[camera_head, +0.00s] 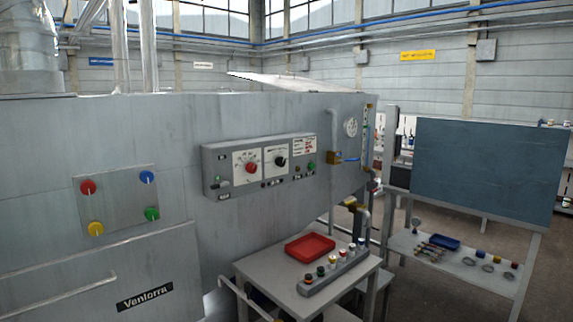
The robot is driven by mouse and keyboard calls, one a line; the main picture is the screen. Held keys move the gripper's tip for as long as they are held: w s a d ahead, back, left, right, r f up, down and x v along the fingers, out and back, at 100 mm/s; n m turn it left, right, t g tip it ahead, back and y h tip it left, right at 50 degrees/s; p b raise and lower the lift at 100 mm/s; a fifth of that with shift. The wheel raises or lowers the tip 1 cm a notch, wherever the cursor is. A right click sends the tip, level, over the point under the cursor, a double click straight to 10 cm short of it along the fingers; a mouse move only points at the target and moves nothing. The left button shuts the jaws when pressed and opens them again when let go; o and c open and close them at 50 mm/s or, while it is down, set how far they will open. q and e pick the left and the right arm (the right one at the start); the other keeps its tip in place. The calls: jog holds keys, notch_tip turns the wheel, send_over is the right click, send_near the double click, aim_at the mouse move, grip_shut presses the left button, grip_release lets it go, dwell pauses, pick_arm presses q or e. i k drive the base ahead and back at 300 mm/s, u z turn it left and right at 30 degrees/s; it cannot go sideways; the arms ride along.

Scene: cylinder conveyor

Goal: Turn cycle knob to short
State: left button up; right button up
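A grey control box (259,165) is fixed to the front of the large grey machine, near the middle of the view. It bears a red knob (250,168) on a white dial plate and a black knob (281,161) on a second white plate to its right. The labels are too small to read, so I cannot tell which is the cycle knob or where either points. A green button (311,166) sits at the box's right end, and another green control is at its left end. Neither of my grippers is in view.
A grey side table (258,268) with a red tray (310,247) and a rack (335,276) of several small items stands below the box. A plate with coloured buttons (117,199) is at left. A blue-grey board (480,172) stands at right. Space before the box looks clear.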

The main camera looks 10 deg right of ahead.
aim_at(281, 161)
jog(key=z, duration=0.05)
jog(key=i, duration=0.9)
jog(key=u, duration=0.05)
